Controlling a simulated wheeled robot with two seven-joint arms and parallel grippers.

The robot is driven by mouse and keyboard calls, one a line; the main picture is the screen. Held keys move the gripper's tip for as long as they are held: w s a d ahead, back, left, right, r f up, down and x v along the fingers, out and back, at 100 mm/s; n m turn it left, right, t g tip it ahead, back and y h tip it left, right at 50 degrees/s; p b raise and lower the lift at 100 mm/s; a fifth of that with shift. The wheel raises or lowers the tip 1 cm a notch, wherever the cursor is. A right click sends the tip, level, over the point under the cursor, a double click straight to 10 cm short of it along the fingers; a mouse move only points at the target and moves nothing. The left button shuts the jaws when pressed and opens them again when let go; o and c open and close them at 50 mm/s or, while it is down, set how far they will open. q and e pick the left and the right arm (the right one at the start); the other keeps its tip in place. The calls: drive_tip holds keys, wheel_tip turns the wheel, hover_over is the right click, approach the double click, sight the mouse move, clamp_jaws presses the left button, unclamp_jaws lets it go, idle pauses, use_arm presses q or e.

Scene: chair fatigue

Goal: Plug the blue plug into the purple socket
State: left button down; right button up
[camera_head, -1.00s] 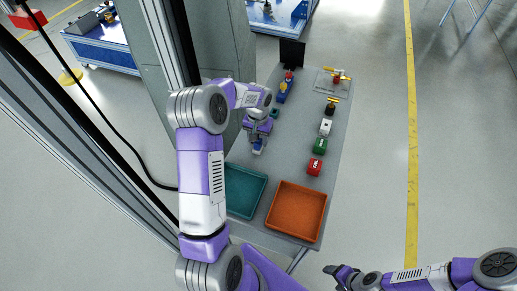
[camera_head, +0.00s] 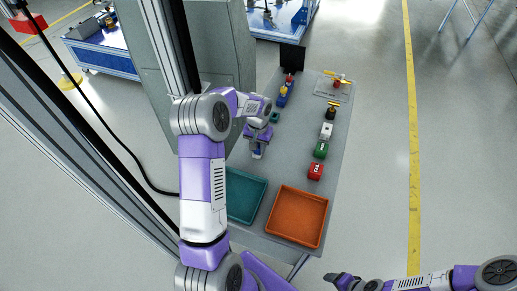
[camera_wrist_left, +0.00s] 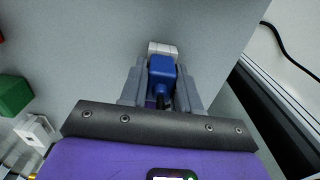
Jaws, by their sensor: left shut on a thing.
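The blue plug (camera_wrist_left: 162,72) is between the fingers of my left gripper (camera_wrist_left: 162,88) in the left wrist view, with a white block-like end (camera_wrist_left: 162,48) beyond it. A dark cord runs back from it between the fingers. In the head view my left gripper (camera_head: 257,152) is low over the grey table, left of its middle, shut on the plug, which shows only as a small blue and white patch. I cannot pick out the purple socket in either view. My right gripper (camera_head: 337,278) is at the bottom of the head view, clear of the table; its jaws are too small to read.
The grey table (camera_head: 290,150) bears a teal tray (camera_head: 243,218) and an orange tray (camera_head: 298,243) at the near end. A red block (camera_head: 315,171), a green block (camera_head: 320,150) and a white block (camera_head: 326,131) line the right side. A grey cabinet (camera_head: 215,65) stands left.

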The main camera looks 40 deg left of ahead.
use_arm(q)
drive_tip(key=shift+r, duration=0.1)
drive_tip(key=shift+r+p, duration=1)
drive_tip(key=shift+r, duration=0.35)
drive_tip(key=shift+r+p, duration=1.55)
drive_tip(key=shift+r, duration=0.5)
drive_tip(key=shift+f, duration=0.1)
